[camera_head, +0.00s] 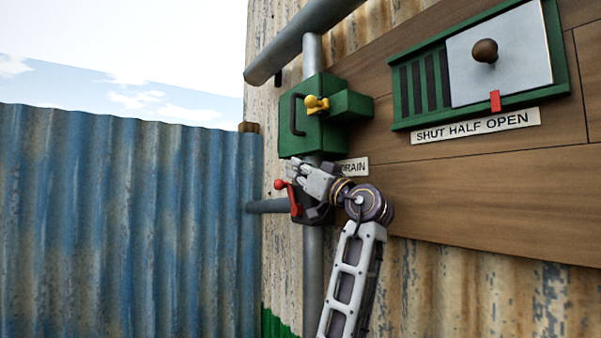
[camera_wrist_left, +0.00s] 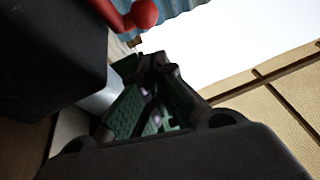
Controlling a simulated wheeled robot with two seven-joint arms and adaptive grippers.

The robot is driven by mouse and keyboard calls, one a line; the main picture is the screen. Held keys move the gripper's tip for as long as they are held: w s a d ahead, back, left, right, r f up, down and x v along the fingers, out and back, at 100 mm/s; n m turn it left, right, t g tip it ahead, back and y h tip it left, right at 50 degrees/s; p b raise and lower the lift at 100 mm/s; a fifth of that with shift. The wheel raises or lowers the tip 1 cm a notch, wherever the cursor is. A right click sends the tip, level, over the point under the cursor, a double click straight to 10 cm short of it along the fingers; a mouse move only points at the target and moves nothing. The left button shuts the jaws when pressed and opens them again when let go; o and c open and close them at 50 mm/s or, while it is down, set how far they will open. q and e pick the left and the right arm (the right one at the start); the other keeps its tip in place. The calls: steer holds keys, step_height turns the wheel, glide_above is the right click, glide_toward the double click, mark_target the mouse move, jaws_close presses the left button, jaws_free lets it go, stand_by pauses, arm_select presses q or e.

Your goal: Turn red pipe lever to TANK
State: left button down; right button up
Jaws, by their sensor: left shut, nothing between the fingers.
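The red pipe lever (camera_head: 294,202) sits on the grey pipework below a green box. Its round red knob (camera_head: 279,184) points up and to the left. My left gripper (camera_head: 294,170) is shut and empty, just right of and slightly above the lever. It partly covers the pipe joint there. In the left wrist view the red lever's knob (camera_wrist_left: 145,13) shows at the top, beyond the shut fingers (camera_wrist_left: 160,75). Whether the gripper touches the lever is unclear. A sign (camera_head: 355,167) reads "RAIN", its left end hidden by my gripper. No TANK sign is visible.
The green box (camera_head: 313,135) with a handle and a yellow knob (camera_head: 317,103) is directly above my gripper. A green-framed sliding panel (camera_head: 500,55) with a brown knob is at upper right, labelled "SHUT HALF OPEN". A blue corrugated fence (camera_head: 130,220) stands at left.

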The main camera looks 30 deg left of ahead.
arm_select(q)
steer(key=r+b+v, duration=0.1)
steer(key=b+v, duration=0.1)
steer(key=v, duration=0.8)
steer(key=shift+s+d+r+b, duration=0.2)
steer(key=shift+d+b, duration=0.15)
steer(key=shift+d, duration=0.25)
arm_select(e)
steer(key=shift+w+d+f, duration=0.15)
steer(key=shift+d+f, duration=0.15)
steer(key=shift+f, duration=0.4)
steer(key=shift+w+d+f, duration=0.15)
steer(key=shift+d+f, duration=0.1)
steer(key=shift+f, duration=0.45)
arm_select(q)
steer(key=shift+f, duration=0.1)
arm_select(e)
steer(key=shift+d, duration=0.15)
